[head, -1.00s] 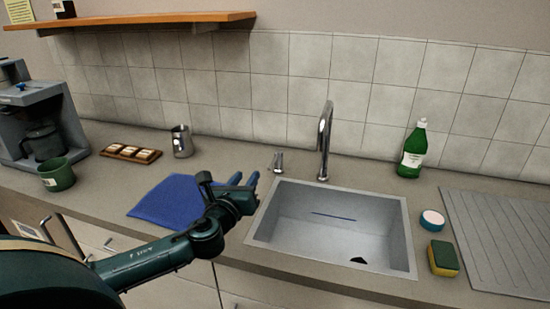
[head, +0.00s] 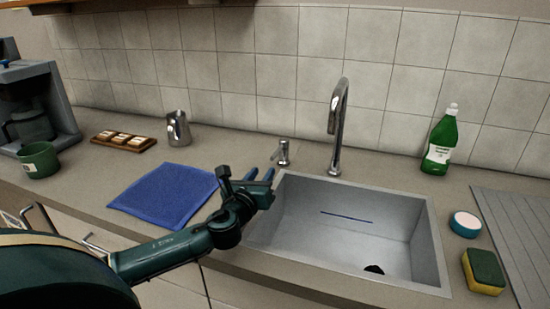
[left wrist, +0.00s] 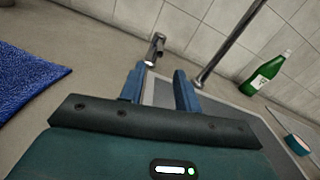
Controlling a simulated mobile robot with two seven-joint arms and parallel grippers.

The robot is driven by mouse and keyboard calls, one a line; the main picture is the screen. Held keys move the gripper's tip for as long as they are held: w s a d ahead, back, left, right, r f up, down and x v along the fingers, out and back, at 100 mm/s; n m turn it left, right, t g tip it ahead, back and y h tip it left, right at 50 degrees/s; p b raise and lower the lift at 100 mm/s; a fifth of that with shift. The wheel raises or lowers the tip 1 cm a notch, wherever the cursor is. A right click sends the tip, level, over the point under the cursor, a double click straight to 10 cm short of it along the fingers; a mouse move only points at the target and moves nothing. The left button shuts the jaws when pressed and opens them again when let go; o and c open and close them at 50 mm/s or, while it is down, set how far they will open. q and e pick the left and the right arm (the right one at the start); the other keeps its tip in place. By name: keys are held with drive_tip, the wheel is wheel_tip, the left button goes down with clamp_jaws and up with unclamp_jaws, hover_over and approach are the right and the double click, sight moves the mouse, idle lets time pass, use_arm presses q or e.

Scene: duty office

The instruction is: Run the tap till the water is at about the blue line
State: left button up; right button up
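The steel sink (head: 432,240) is set in the counter, with a blue line (head: 346,217) on its far inner wall. I see no water in it, and a dark drain patch (head: 374,269) shows on its floor. The tall chrome tap spout (head: 338,120) stands behind it; no stream shows. A small chrome lever (head: 283,153) stands left of the spout; it also shows in the left wrist view (left wrist: 155,50). My left gripper (head: 272,177) is open and empty at the sink's back left corner, just short of the lever. My right gripper is not in view.
A blue cloth (head: 166,195) lies left of my gripper. A green bottle (head: 440,142), a round blue-and-white tub (head: 465,224) and a sponge (head: 484,271) stand right of the sink. A metal jug (head: 178,129), a snack tray (head: 122,141) and a green mug (head: 38,160) are at left.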

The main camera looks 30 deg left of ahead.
sight(275, 153)
use_arm(q)
drive_tip(key=x, duration=1.1)
clamp_jaws()
idle(0.3)
